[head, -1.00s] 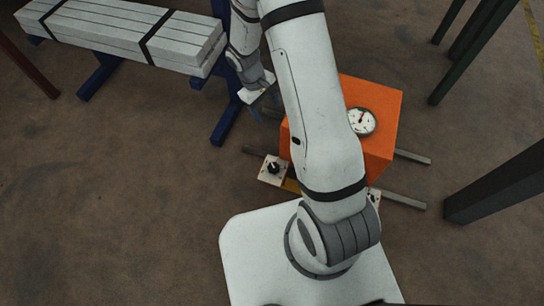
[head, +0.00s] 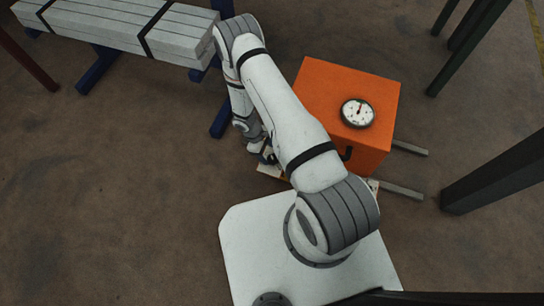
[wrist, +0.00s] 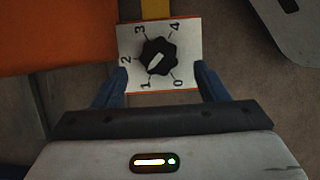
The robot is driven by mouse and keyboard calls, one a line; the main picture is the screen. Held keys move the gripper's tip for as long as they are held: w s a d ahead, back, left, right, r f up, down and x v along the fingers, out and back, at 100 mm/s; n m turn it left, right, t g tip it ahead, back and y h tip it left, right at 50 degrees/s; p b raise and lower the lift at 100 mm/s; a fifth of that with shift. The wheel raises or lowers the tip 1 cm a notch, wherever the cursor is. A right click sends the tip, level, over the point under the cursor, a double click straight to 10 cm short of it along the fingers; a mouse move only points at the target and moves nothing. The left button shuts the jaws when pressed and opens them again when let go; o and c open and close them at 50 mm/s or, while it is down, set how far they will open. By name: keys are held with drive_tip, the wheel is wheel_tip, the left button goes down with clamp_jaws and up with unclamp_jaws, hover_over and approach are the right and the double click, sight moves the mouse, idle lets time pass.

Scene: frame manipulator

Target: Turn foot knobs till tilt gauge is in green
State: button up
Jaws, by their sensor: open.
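The tilt gauge (head: 358,113), a round white dial, sits on top of the orange box (head: 345,75). Its needle points roughly up; the coloured zones are too small to read. In the wrist view a black lobed foot knob (wrist: 158,56) sits on a white plate (wrist: 187,35) numbered 0 to 4. A white mark on the knob runs from lower left to upper right. My gripper (wrist: 159,74) is open, its blue fingers left and right of the knob and apart from it. In the head view my gripper (head: 266,155) is at the box's front left corner, hiding most of that knob.
Another pale foot plate (head: 373,186) shows partly at the box's front right, beside my arm. Grey bars (head: 402,191) stick out to the right. Strapped beams (head: 120,25) lie on blue supports at upper left. A dark post (head: 495,180) stands at right.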

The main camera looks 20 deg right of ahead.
sight(272, 159)
drive_tip(key=x, duration=0.4)
drive_tip(key=shift+b, duration=0.4)
drive_tip(key=shift+c, duration=0.6)
drive_tip(key=c, duration=0.9)
drive_tip(key=shift+o, duration=0.2)
drive_tip(key=shift+s+a+n+t+b, duration=0.15)
drive_tip(key=shift+n+t+b, duration=0.35)
drive_tip(key=shift+n, duration=1)
drive_tip(key=shift+s, duration=0.1)
drive_tip(key=o, duration=1)
drive_tip(key=shift+p+v, duration=1.35)
drive_tip(key=shift+v, duration=2.55)
